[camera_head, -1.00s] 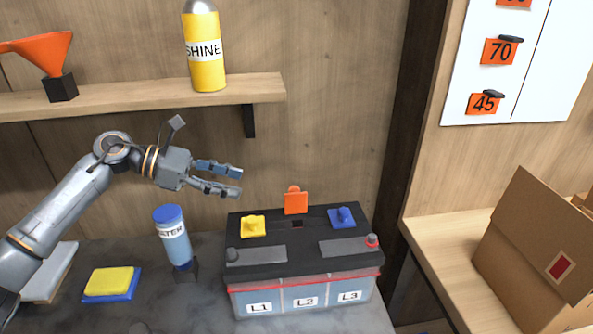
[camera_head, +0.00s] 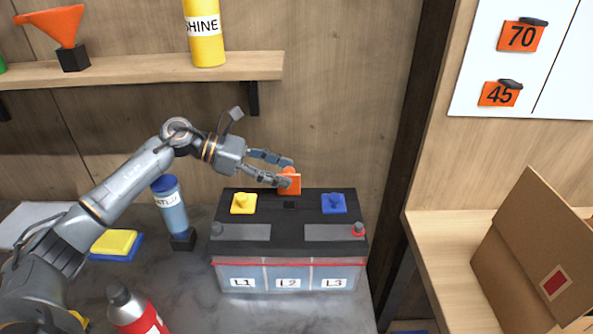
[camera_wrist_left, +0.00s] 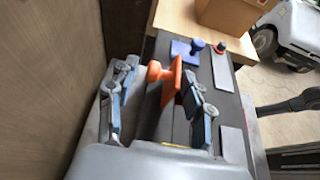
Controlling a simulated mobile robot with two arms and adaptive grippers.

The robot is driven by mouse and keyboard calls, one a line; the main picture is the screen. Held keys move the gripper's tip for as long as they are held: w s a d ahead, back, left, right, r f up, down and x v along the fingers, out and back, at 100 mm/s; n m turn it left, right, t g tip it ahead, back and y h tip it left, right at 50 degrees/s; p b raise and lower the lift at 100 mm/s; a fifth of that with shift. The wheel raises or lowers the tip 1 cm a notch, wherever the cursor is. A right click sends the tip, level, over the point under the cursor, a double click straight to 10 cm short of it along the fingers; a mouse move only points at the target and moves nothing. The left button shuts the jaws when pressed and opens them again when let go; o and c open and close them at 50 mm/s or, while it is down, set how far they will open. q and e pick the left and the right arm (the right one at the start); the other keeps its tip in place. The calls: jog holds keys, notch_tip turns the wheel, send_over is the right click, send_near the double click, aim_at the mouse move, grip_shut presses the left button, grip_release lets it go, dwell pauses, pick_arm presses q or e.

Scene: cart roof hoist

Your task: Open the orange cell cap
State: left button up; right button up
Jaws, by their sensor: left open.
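The orange cell cap (camera_head: 290,184) stands upright, flipped up at the back of the black battery top (camera_head: 262,235), behind a small dark opening (camera_head: 289,205). My left gripper (camera_head: 287,172) is open, with its fingers at the orange cap. In the left wrist view the orange cap (camera_wrist_left: 170,82) shows between the two spread fingers (camera_wrist_left: 160,105), nearer the right one. I cannot tell whether a finger touches it. The yellow cap (camera_head: 243,204) and the blue cap (camera_head: 334,204) lie flat on either side. My right gripper is not in view.
A blue water bottle (camera_head: 170,210) stands left of the battery, near a yellow and blue sponge (camera_head: 115,244). A red bottle (camera_head: 138,314) is at the front. A shelf (camera_head: 150,70) is above my left arm. A cardboard box (camera_head: 535,250) is at right.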

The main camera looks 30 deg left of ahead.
pick_arm(q)
jog(key=shift+w+d+f, duration=0.1)
jog(key=shift+d, duration=0.05)
jog(key=shift+a, duration=0.3)
jog(key=shift+c, duration=1.1)
jog(key=c, duration=0.8)
jog(key=shift+w+a+n, duration=0.1)
jog(key=shift+w+n, duration=0.05)
jog(key=shift+n, duration=0.25)
jog(key=shift+w+a+f+n+g+h, duration=0.15)
jog(key=shift+w+f+n+g+h, duration=0.15)
jog(key=shift+n+g, duration=0.15)
jog(key=shift+w+a+f+n+g+h, duration=0.1)
jog(key=shift+w+f+n+g+h, duration=0.1)
jog(key=shift+n+g+h, duration=0.25)
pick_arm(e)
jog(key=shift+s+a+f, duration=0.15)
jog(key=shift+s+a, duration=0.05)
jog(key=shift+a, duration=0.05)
